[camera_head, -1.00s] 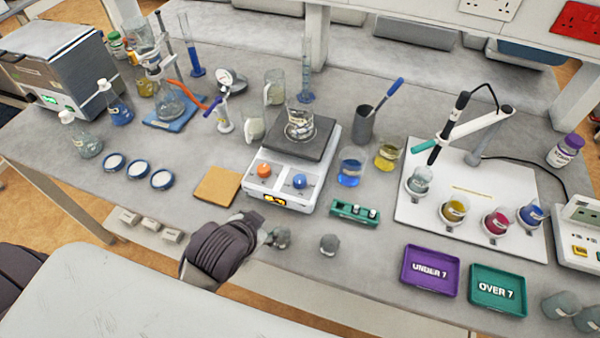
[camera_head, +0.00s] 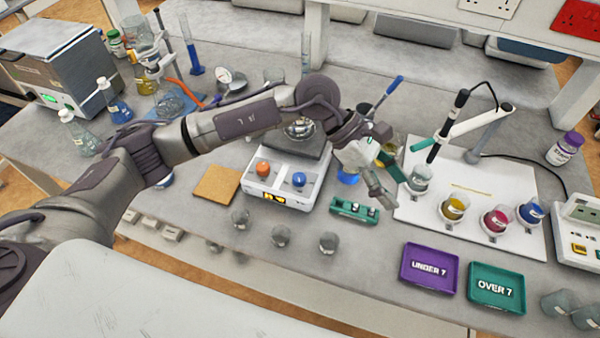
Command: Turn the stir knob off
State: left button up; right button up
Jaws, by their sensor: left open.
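The white hotplate stirrer (camera_head: 280,195) stands mid-bench, with an orange knob (camera_head: 263,168) at the left of its front panel and a blue knob (camera_head: 299,180) at the right. The panel markings are too small to read, so they do not show which is the stir knob. A glass beaker (camera_head: 298,130) sits on the dark top plate, partly covered by my left arm. My left gripper (camera_head: 388,182) is open and empty, right of the stirrer and apart from both knobs, above the bench near the green rack. My right gripper does not show.
The white board (camera_head: 420,215) with several beakers is on the right. A tan pad (camera_head: 216,184) lies left of the stirrer.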

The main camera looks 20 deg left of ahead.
pick_arm(q)
jog(key=w+a+f+m+t+y, duration=0.1)
jog(key=w+a+y, duration=0.2)
jog(key=a, duration=0.3)
jog(key=w+a+f+y, duration=0.2)
jog(key=w+a+y, duration=0.15)
jog(key=a, duration=0.25)
jog(key=y, duration=0.4)
send_near(299, 176)
jog(key=shift+m+t, duration=0.3)
jog(key=shift+t, duration=0.1)
jog(key=f+p, duration=0.1)
jog(key=f, duration=0.1)
jog(key=f+p, duration=0.2)
jog(key=f, duration=0.1)
jog(key=s+f+p, duration=0.1)
jog(key=f+p, duration=0.1)
jog(key=f, duration=0.1)
jog(key=shift+a, duration=0.1)
jog(key=shift+f+p, duration=0.3)
jog(key=shift+f, duration=0.25)
grip_shut()
jog(key=shift+h, duration=0.25)
